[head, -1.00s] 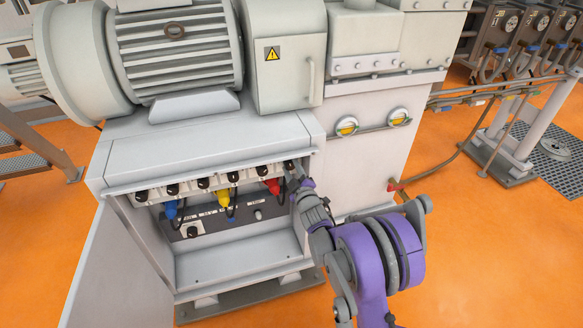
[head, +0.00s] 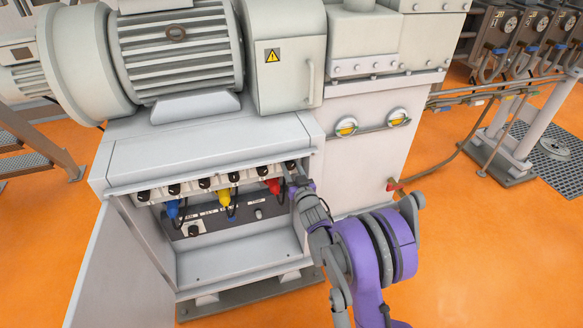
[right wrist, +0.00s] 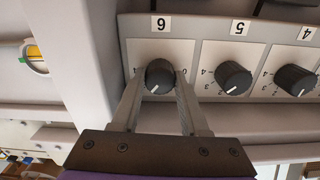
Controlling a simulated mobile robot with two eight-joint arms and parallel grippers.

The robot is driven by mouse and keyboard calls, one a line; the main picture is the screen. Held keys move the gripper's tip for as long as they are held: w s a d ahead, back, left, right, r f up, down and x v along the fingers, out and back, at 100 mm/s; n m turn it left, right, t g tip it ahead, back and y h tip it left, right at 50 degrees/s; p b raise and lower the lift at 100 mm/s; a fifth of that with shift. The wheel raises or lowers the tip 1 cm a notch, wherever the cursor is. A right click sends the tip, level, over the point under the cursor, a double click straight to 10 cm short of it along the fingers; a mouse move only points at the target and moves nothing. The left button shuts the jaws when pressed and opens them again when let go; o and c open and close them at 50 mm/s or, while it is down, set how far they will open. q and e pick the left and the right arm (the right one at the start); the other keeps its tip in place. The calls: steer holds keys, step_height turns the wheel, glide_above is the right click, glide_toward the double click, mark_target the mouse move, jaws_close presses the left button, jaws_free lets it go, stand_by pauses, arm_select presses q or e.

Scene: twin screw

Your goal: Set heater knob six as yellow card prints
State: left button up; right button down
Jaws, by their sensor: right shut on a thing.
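Knob six (right wrist: 160,74), black with a white pointer line, sits under the label 6 (right wrist: 161,23) in the right wrist view. Its line points toward the bottom of that picture, slightly left. My right gripper (right wrist: 161,82) is shut on it, one finger on each side. In the head view the right gripper (head: 295,184) is at the right end of the knob row, by knob six (head: 290,165). A yellow card (head: 223,198) hangs below the row's middle; its print is too small to read. My left gripper is not in view.
Knob five (right wrist: 233,78) sits beside knob six. A blue card (head: 172,209) and a red card (head: 273,186) also hang under the row. The open cabinet door (head: 115,265) stands at the left. The cabinet floor (head: 240,262) is clear.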

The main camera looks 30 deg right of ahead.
steer(key=m, duration=0.5)
steer(key=shift+p, duration=0.3)
steer(key=m, duration=0.5)
steer(key=shift+m, duration=0.3)
steer(key=shift+c, duration=2.1)
jaws_free()
steer(key=shift+s, duration=0.15)
steer(key=v, duration=1)
steer(key=shift+s+p, duration=0.3)
steer(key=shift+p, duration=0.1)
steer(key=shift+r, duration=0.1)
